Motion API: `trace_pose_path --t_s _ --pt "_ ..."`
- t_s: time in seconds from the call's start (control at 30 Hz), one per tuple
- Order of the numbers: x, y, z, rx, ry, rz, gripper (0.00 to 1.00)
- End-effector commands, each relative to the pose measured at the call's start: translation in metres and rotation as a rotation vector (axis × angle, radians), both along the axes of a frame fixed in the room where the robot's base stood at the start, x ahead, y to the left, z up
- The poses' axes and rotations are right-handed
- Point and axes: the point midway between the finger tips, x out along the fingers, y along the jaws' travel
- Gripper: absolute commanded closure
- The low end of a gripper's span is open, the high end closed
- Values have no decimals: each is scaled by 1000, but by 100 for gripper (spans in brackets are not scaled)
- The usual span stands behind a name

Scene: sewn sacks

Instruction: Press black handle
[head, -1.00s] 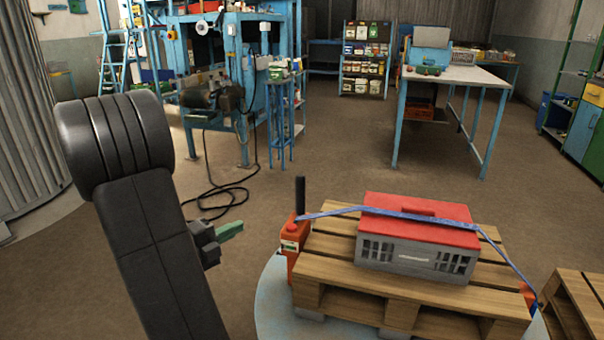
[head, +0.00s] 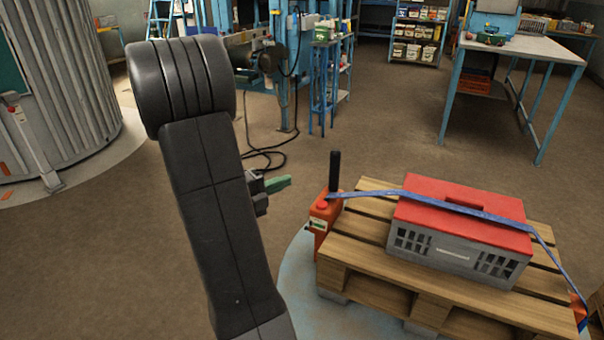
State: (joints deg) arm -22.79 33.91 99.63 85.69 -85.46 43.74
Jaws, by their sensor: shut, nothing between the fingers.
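The black handle (head: 335,171) stands upright on an orange-red tensioner body (head: 327,222) at the left corner of the wooden pallet (head: 340,252). A blue strap (head: 455,208) runs from this body over a grey crate (head: 450,256) with a red lid (head: 470,228). My gripper (head: 281,182), with green fingers, is shut and empty. It shows to the left of the black handle in the picture, with a visible gap between them. My dark arm hides part of the gripper.
The pallet rests on a round pale-blue platform (head: 299,285). A ribbed grey cylinder wall (head: 60,90) is at the left. A workbench (head: 525,48) and blue machinery stand behind. Brown floor (head: 390,130) between them is clear.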

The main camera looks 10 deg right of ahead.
Motion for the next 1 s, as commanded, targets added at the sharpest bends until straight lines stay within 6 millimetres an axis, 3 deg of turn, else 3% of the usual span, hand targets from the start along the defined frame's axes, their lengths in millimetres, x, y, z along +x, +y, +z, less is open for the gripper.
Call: trace_pose_path --t_s 0.6,0.8,1.0 --pt "53 -97 0 0 1 -3 100" --pt "62 -113 0 0 0 -1 100" --pt "64 -116 0 -1 0 0 100"
